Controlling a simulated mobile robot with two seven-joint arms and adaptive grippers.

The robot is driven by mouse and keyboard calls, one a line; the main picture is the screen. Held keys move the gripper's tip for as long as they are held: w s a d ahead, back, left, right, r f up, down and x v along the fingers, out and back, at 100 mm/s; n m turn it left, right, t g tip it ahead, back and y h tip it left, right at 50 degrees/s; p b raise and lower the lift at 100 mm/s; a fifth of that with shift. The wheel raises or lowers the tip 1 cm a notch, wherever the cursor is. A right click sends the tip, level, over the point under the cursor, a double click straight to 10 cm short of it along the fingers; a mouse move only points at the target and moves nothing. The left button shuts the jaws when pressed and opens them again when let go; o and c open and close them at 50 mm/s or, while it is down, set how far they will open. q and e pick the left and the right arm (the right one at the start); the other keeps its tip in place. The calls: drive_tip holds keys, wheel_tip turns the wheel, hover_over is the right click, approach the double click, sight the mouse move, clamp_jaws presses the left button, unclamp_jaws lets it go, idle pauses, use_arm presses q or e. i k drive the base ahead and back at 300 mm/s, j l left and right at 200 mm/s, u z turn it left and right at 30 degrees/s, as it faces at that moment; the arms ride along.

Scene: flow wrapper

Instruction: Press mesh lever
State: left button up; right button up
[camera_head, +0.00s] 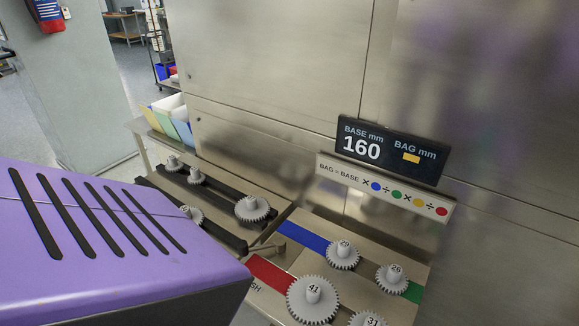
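A short metal bar, which looks like the mesh lever (266,247), sticks out at the left edge of the gear plate (392,251). Lettering ending in "SH" shows below it, partly cut off by a purple slotted part. Toothed gears sit on the plate: one marked 41 (312,299), one marked 31 (370,320), one marked 26 (393,279), and one near the blue stripe (343,256). The display (390,152) reads BASE mm 160, with an orange dash under BAG mm. Neither of my grippers is in view.
A rack with dark rails (220,187) holds several loose gears, including one large gear (252,208). A steel panel (270,80) rises behind the plate. The purple part, possibly mine, hides the lower left.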

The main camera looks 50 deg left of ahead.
sight(280, 244)
drive_tip(key=u, duration=1.75)
